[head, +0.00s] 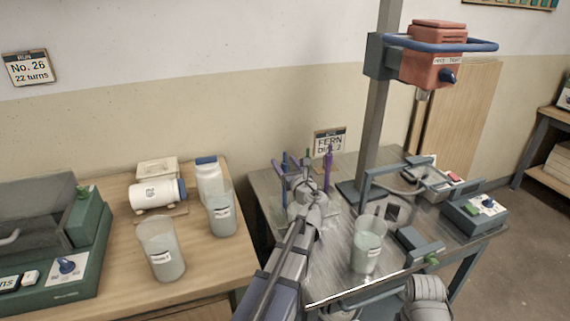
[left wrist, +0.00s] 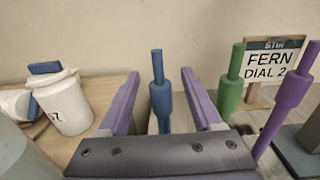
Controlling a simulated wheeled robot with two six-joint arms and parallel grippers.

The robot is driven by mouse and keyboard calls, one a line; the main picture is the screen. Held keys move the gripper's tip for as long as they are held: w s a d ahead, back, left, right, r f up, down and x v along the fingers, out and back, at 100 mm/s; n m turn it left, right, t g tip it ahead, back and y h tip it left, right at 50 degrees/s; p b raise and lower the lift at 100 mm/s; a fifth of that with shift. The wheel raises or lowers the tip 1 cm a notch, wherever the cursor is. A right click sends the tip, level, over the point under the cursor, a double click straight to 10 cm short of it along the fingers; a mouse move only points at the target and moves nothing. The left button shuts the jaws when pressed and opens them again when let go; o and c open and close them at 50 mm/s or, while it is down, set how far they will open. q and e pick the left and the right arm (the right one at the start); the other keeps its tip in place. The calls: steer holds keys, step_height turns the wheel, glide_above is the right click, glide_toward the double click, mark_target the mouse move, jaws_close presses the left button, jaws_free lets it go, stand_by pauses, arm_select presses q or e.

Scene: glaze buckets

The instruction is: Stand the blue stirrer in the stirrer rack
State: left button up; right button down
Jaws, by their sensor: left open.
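The blue stirrer (left wrist: 160,95) stands upright between the two purple fingers of my open left gripper (left wrist: 160,75), with a gap showing on each side. It also shows in the head view (head: 285,162), partly covered by the gripper (head: 296,172). A green stirrer (left wrist: 230,88) and a purple stirrer (left wrist: 291,95) stand upright to its right; the purple one shows in the head view (head: 328,171). The stirrer rack is mostly hidden behind my left gripper, and the lower end of the blue stirrer is hidden too.
A sign reading FERN DIAL 2 (head: 329,142) stands behind the stirrers. A clear bucket (head: 367,246) stands on the metal table beside the mixer post (head: 373,130). The left bench holds two buckets (head: 161,250), (head: 222,215) and white jars (head: 158,193), (head: 208,178).

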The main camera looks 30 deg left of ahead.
arm_select(q)
steer(key=v, duration=0.7)
steer(key=shift+s+d, duration=0.25)
steer(key=shift+d, duration=0.1)
